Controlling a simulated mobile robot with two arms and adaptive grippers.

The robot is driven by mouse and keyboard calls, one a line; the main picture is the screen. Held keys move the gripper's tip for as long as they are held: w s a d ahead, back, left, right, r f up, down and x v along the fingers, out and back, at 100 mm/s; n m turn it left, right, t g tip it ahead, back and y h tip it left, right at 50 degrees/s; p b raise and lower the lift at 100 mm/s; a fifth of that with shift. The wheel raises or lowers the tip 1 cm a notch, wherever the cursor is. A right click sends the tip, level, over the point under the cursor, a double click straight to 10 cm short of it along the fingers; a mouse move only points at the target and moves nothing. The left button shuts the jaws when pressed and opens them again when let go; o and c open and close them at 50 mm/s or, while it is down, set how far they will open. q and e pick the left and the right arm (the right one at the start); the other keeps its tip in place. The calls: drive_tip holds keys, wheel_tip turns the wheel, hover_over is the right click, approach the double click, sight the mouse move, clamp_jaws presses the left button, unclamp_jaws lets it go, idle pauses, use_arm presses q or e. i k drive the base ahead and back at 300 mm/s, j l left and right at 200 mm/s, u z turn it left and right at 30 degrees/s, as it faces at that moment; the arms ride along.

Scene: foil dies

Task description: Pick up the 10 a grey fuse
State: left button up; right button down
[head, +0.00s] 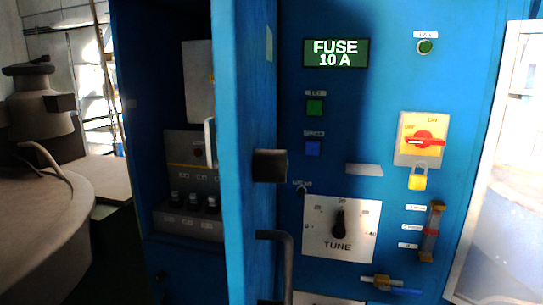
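The blue cabinet (290,60) fills the middle of the head view. A green display (336,53) on its front reads "FUSE 10 A". The left compartment stands open and is dark inside. Low in it, a grey panel (185,222) carries several small dark fuse-like pieces with pale tops, at left (176,198), middle (194,201) and right (212,204). Their ratings are too small to read, so I cannot tell which is the 10 A grey fuse. Neither of my grippers is in view.
A blue door edge (230,110) stands beside the opening, with a dark block (270,165) and a bent grey handle (276,238) to its right. The front has a red-yellow switch (424,140) and a TUNE dial (338,220). Brown machinery (40,215) stands at left.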

sight(175, 196)
drive_tip(key=i+j, duration=0.15)
drive_tip(key=j, duration=0.25)
drive_tip(key=i+j, duration=0.15)
drive_tip(key=j, duration=0.25)
drive_tip(key=i+j, duration=0.15)
drive_tip(key=j, duration=0.25)
drive_tip(key=i+j, duration=0.1)
drive_tip(key=j, duration=0.3)
